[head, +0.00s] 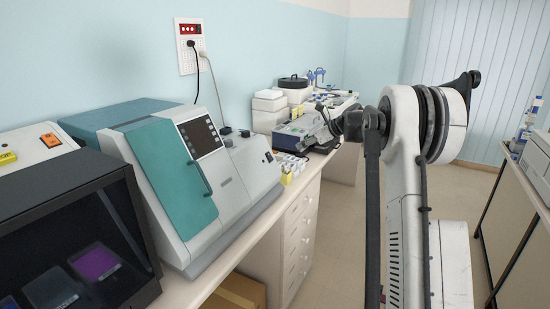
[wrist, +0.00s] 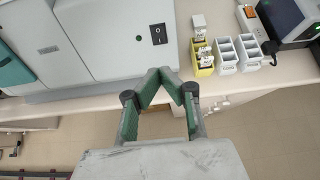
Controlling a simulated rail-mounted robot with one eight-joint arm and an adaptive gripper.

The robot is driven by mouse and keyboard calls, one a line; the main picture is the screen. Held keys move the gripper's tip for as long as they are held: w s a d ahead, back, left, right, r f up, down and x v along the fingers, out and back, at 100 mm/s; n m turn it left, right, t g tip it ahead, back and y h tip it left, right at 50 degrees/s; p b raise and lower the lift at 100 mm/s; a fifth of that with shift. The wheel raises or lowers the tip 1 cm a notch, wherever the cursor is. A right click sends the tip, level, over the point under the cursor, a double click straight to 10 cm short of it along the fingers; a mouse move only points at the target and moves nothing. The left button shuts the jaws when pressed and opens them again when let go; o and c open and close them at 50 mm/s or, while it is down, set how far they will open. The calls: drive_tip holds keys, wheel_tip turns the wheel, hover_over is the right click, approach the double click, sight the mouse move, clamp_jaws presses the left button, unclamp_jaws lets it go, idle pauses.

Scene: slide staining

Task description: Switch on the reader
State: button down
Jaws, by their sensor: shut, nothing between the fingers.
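A teal-and-white benchtop machine (head: 170,170), which I take for the reader, stands on the bench in the head view. It has a teal door, a dark panel and a sloped grey right end. In the wrist view its grey casing (wrist: 95,35) fills the upper left, with a black rocker switch (wrist: 158,34) and a small green dot (wrist: 138,38) beside it. I cannot tell the switch's position. My gripper (wrist: 160,73) is shut and empty, with its tips just below the switch in the picture and apart from it. In the head view my wrist partly hides the bench behind.
A yellow rack (wrist: 203,62) and white racks (wrist: 228,55) stand right of the machine, near the bench edge. A power strip (wrist: 250,18) and a dark device (wrist: 292,22) lie farther right. A dark box (head: 75,230) stands left of the machine. The floor in front is clear.

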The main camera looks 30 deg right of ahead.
sight(272, 160)
drive_tip(key=p+x, duration=0.2)
drive_tip(key=x, duration=1.2)
drive_tip(key=shift+s+f, duration=0.1)
drive_tip(key=shift+a, duration=0.1)
